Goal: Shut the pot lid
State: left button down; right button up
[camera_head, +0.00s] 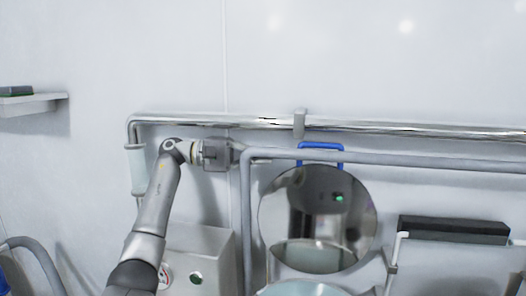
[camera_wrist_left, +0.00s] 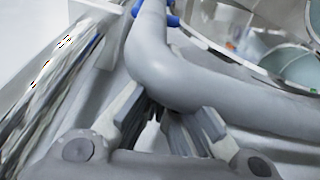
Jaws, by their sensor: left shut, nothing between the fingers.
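The pot lid (camera_head: 318,218) is a round, mirror-like disc standing raised, close to upright, in the head view. A blue handle (camera_head: 320,145) shows above its top edge, behind a grey pipe. Part of the pot (camera_head: 305,289) shows below the lid at the bottom edge. My left gripper (camera_head: 238,150) is shut and empty, left of the lid, close to the bend of the grey pipe. In the left wrist view the gripper (camera_wrist_left: 168,118) lies right behind the pipe bend (camera_wrist_left: 165,65); contact cannot be told. The lid (camera_wrist_left: 230,30) fills the upper right there. My right gripper is out of view.
A shiny horizontal rail (camera_head: 400,131) runs along the wall behind. The grey pipe (camera_head: 430,165) crosses before the handle and drops left of the lid. A metal box (camera_head: 205,255) with a green button stands below my left arm. A dark block (camera_head: 453,229) lies right.

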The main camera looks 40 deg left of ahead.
pick_arm(q)
jog(key=p+x, duration=0.1)
jog(key=x, duration=0.2)
jog(key=p+x, duration=0.1)
jog(key=x, duration=0.2)
jog(key=shift+w+a+p, duration=0.25)
jog(key=shift+w+p, duration=0.05)
jog(key=shift+p, duration=0.1)
jog(key=shift+w+d+f, duration=0.1)
jog(key=shift+w+d, duration=0.15)
jog(key=shift+d, duration=0.3)
jog(key=shift+w+a+f, duration=0.1)
